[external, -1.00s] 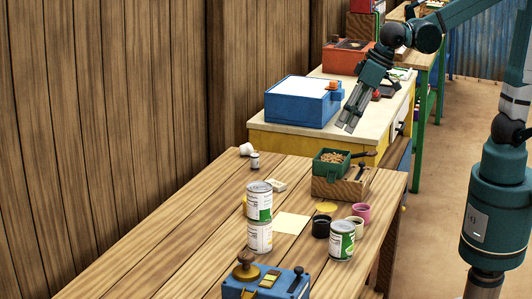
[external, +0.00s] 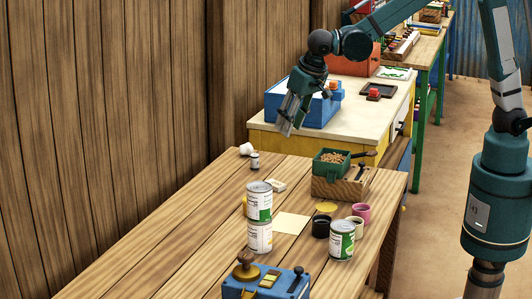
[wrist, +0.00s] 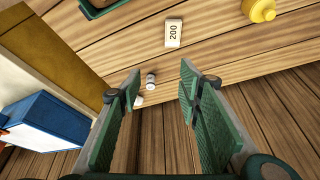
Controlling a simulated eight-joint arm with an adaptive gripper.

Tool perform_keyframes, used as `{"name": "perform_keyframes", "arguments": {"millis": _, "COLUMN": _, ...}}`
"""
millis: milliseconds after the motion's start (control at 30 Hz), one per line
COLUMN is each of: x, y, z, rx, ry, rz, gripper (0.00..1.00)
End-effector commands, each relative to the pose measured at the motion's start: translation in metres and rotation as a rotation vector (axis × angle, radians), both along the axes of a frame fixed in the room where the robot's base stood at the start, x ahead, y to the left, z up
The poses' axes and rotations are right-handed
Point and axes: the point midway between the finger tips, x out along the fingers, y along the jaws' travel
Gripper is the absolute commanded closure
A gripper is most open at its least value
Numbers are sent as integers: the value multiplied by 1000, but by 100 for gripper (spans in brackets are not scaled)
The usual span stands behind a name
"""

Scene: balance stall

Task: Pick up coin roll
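I cannot tell for sure which thing is the coin roll. A small pale cylinder with a dark band (external: 255,160) stands near the far left edge of the wooden table; it also shows in the wrist view (wrist: 151,80), beyond and between my fingers. A white rounded thing (external: 246,148) lies just behind it, partly hidden by a finger in the wrist view (wrist: 138,101). My gripper (external: 286,130) is open and empty, pointing down, above and beyond the table's far end. In the wrist view its two green-padded fingers (wrist: 160,84) are wide apart.
A white block marked 200 (wrist: 173,33) lies near the cylinder. A green tray of brown bits (external: 332,163) sits on a wooden box to the right. Stacked cans (external: 259,217) stand nearer. A blue box (external: 318,112) sits on the adjoining bench behind my gripper.

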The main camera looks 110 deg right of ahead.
Motion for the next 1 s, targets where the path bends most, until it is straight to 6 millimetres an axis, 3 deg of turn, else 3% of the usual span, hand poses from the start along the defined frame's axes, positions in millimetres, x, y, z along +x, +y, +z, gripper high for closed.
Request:
{"name": "perform_keyframes", "arguments": {"millis": 333, "x": 30, "y": -60, "z": -35, "rx": -6, "ry": 16, "rz": -188, "gripper": 65}}
{"name": "perform_keyframes", "arguments": {"millis": 700, "x": 48, "y": -121, "z": -82, "rx": -19, "ry": 28, "rz": -385, "gripper": 65}}
{"name": "perform_keyframes", "arguments": {"millis": 1000, "x": 53, "y": -149, "z": -107, "rx": -29, "ry": 31, "rz": -480, "gripper": 65}}
